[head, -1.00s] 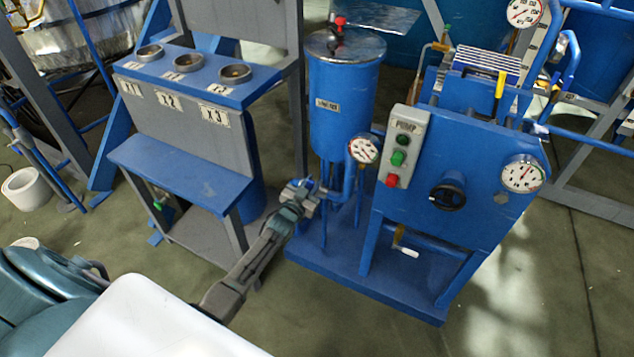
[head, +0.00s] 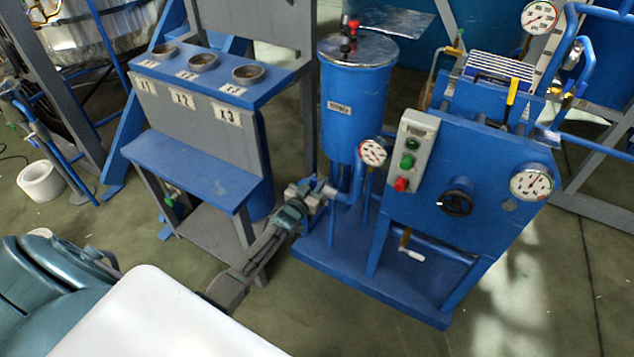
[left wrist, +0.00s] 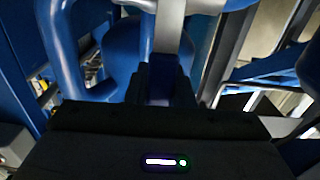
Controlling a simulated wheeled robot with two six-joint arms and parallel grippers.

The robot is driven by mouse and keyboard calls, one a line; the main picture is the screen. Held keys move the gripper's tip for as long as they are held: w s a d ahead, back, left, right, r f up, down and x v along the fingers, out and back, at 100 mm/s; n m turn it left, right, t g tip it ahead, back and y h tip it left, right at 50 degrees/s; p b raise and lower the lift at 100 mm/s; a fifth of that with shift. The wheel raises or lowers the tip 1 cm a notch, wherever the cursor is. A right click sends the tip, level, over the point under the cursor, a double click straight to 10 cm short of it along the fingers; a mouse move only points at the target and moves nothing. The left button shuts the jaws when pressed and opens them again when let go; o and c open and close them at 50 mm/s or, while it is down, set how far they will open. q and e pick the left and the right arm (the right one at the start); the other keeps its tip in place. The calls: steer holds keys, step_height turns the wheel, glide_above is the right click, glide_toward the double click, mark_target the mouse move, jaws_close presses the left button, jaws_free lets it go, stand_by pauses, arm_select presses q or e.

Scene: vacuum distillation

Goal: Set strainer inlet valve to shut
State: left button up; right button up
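The strainer (head: 353,110) is a blue upright cylinder with a label and a shiny lid, on the blue skid in the head view. A pipe (head: 347,196) comes off low beneath it, on the side toward my left arm. My left gripper (head: 321,190) is at the end of this pipe, where the inlet valve appears to be; the gripper hides most of it. In the left wrist view, the dark fingers (left wrist: 165,88) stand close on both sides of a blue handle-like piece (left wrist: 161,92), which fills the gap. The handle's angle is unclear. My right gripper is not in view.
A red-handled valve (head: 350,28) sits on the strainer lid. A pressure gauge (head: 373,152) is right of the pipe, and a pump button box (head: 411,150) is beyond it. A blue and grey stand (head: 195,165) with several cups is left of my arm.

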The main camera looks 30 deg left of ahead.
arm_select(q)
steer(key=o, duration=0.3)
steer(key=shift+a, duration=0.1)
steer(key=shift+o, duration=0.2)
steer(key=shift+s, duration=0.15)
steer(key=shift+s, duration=0.35)
steer(key=s, duration=1)
steer(key=shift+p, duration=0.35)
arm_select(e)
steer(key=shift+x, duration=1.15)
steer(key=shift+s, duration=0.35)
